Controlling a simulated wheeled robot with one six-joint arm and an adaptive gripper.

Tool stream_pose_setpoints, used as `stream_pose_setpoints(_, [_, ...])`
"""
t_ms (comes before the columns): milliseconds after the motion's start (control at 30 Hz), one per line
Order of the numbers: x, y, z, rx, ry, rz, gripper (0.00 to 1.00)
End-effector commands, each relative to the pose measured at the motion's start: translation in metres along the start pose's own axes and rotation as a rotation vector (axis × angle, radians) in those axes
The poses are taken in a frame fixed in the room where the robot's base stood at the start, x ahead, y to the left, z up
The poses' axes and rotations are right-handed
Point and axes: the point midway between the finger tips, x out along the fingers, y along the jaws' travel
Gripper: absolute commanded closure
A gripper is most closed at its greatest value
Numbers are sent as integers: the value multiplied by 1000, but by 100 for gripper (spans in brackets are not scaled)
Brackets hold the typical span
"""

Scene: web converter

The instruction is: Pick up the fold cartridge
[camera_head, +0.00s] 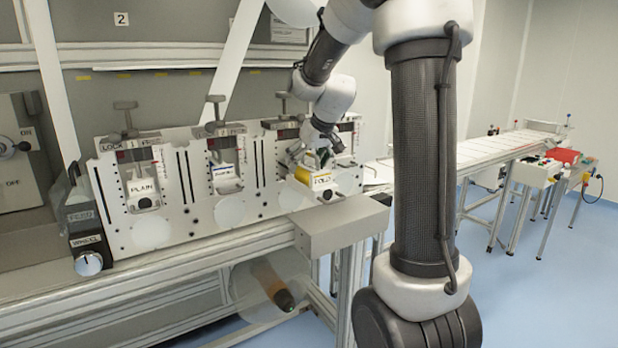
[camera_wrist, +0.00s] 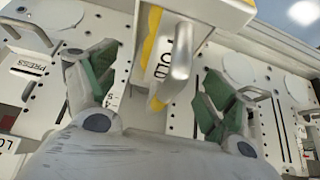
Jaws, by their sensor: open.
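The fold cartridge (camera_head: 321,183) is a white and yellow block labelled FOLD, seated in the right-hand part of the machine's panel in the head view. In the wrist view the cartridge (camera_wrist: 213,12) shows at the top centre, with its yellow edge and a curved grey handle (camera_wrist: 181,52). My gripper (camera_head: 322,150) is just above and behind the cartridge in the head view. In the wrist view its green-padded fingers (camera_wrist: 155,85) are spread apart, one on each side of the handle. I cannot tell whether either finger touches it.
A cartridge labelled PLAIN (camera_head: 143,188) and another white cartridge (camera_head: 226,178) sit further left in the panel (camera_head: 190,205). Clamp levers (camera_head: 215,108) stand above the slots. A grey box (camera_head: 342,222) juts out in front. A conveyor (camera_head: 500,147) runs at the right.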

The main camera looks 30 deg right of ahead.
Motion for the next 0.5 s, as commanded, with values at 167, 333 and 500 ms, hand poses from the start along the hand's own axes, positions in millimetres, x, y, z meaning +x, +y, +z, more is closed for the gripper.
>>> stream_pose_setpoints(167, [10, 0, 0, -1, 0, 0, 16])
stream_pose_setpoints(333, [10, 0, 0, -1, 1, 0, 18])
stream_pose_setpoints(500, [9, 0, 0, 0, 1, 0, 49])
